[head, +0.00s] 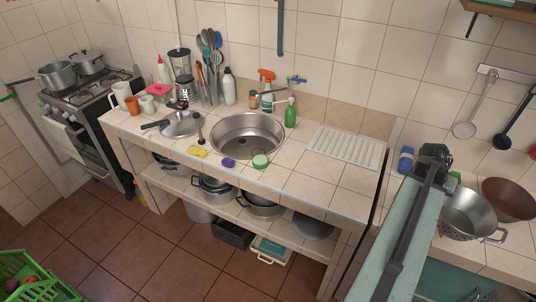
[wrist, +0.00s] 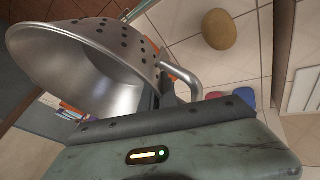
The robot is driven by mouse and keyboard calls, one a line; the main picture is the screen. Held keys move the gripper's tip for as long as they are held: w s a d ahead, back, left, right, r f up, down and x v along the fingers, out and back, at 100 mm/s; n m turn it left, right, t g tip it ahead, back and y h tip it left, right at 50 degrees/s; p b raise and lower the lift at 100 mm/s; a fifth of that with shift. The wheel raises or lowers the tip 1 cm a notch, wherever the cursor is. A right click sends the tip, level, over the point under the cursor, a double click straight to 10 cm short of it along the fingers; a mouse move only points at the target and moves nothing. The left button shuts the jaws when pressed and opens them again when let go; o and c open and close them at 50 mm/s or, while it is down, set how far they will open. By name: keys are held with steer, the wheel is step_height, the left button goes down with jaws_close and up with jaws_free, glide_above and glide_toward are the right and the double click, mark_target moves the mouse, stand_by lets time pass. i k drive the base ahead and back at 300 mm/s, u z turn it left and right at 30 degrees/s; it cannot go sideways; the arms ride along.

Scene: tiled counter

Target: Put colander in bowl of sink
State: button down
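The colander (head: 462,216) is a shiny metal bowl with holes and loop handles. It is at the right in the head view, beside my arm and over the right-hand counter. In the wrist view the colander (wrist: 75,60) is large and close, its open side facing left. One loop handle (wrist: 188,74) runs down behind the edge of my gripper's housing. My gripper's fingertips are mostly hidden in both views, so I cannot tell whether they are closed on the handle. The round metal sink bowl (head: 247,135) is in the middle of the tiled counter and looks empty.
A brown bowl (head: 509,198) is behind the colander. A green bottle (head: 290,113), spray bottle (head: 267,92) and faucet stand behind the sink. A pan lid (head: 180,124), yellow sponge (head: 197,152) and purple item (head: 228,162) lie left and front. The drainboard (head: 347,146) is clear.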

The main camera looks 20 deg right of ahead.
mark_target(253, 155)
steer(key=z, duration=0.05)
steer(key=i, duration=0.9)
steer(key=u, duration=1.95)
